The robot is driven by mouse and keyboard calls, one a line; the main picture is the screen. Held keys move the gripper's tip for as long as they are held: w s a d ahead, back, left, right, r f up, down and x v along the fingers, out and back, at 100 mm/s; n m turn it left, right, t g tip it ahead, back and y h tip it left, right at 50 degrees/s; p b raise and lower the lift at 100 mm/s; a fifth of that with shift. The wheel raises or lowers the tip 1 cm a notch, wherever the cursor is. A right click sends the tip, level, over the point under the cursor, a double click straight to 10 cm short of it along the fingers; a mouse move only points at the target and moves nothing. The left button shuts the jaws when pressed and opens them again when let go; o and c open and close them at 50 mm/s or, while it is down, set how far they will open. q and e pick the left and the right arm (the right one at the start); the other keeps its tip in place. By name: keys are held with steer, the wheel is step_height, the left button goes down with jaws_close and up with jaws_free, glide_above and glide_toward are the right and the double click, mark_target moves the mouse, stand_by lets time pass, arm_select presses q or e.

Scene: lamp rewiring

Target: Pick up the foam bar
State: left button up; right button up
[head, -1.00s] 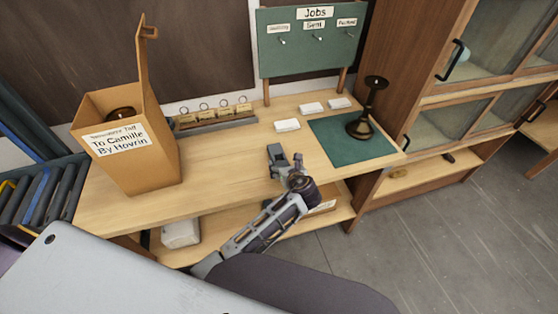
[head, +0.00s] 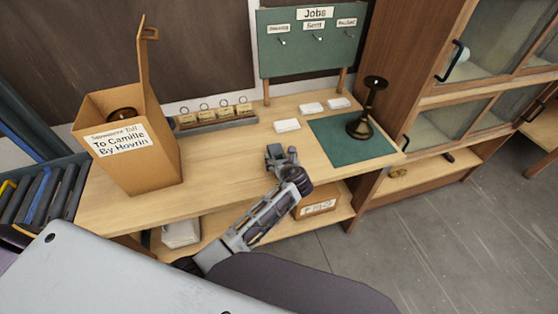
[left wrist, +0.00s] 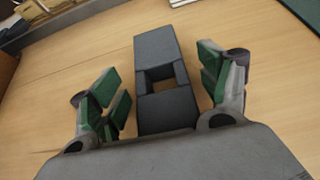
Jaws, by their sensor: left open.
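The foam bar (left wrist: 157,50) is a dark grey block with a rectangular opening through its middle. In the left wrist view it lies on the wooden bench top, lengthwise between the fingers of my left gripper (left wrist: 160,80). The green-padded fingers stand apart, one on each side of the bar, with a gap on both sides. In the head view my left gripper (head: 282,157) is over the front part of the bench, and I cannot clearly tell the bar from the fingers there. My right gripper is not in view.
A tall open cardboard box (head: 152,170) stands on the bench at the left. Behind are a rack of tags (head: 216,122), white cards (head: 287,126) and a jobs board (head: 310,50).

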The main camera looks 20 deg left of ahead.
arm_select(q)
steer(key=c, duration=0.9)
steer(key=shift+r, duration=0.1)
step_height(320, 180, up, 10)
stand_by(0.5)
stand_by(0.3)
